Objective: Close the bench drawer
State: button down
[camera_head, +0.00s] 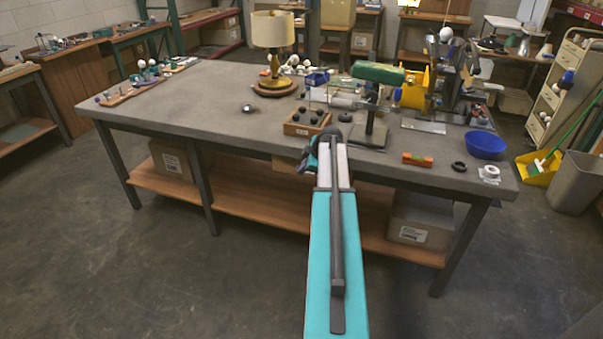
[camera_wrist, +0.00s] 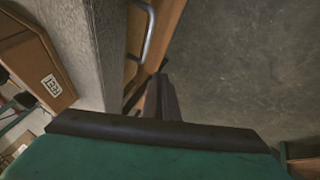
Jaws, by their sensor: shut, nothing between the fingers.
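The bench drawer (camera_wrist: 166,32) shows in the wrist view as a brown wooden piece with a curved metal handle (camera_wrist: 149,32), beside the grey bench edge. In the head view a small tan part of the drawer (camera_head: 283,163) shows under the front edge, left of my arm. How far it stands out is hard to tell. My gripper (camera_wrist: 161,92) is shut and empty, its dark fingers just below the handle in the wrist view; I cannot tell whether they touch the drawer. In the head view my arm hides the fingertips.
The grey workbench (camera_head: 200,112) bears a lamp (camera_head: 272,55), a wooden box with dark round knobs (camera_head: 306,122), a green-topped stand (camera_head: 377,72), a blue bowl (camera_head: 485,145) and an orange level (camera_head: 417,160). A lower shelf (camera_head: 262,197) runs underneath. The floor in front is clear.

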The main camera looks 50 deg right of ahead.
jog(key=v, duration=0.7)
jog(key=shift+b, duration=0.45)
